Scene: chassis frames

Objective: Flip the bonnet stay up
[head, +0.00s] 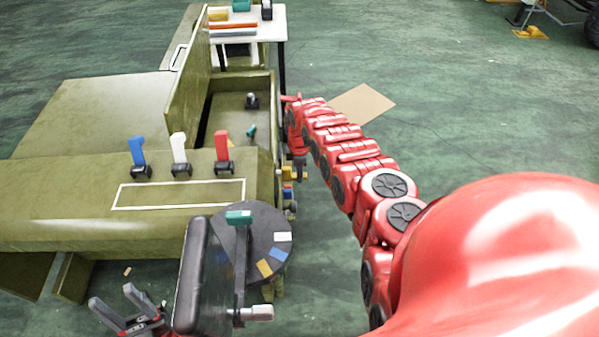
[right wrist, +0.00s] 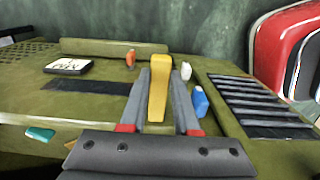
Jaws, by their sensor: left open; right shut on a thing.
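In the right wrist view, a yellow lever (right wrist: 158,95) stands between the two grey fingers of my right gripper (right wrist: 164,74), which is shut on it. I cannot tell for sure that this lever is the bonnet stay. In the head view my red right arm reaches to the far right side of the olive chassis (head: 90,222); its gripper is mostly hidden there. An olive panel (head: 188,95) stands upright on the chassis beside an open bay. My left gripper (head: 113,297) is open and empty at the lower left, apart from the chassis.
Blue (head: 137,151), white (head: 179,147) and red (head: 222,146) levers stand on the chassis. A dark round disc (head: 262,222) with coloured patches is at its front right. A white table (head: 278,22) stands behind. In the wrist view, a slatted grille (right wrist: 255,100) lies to the right.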

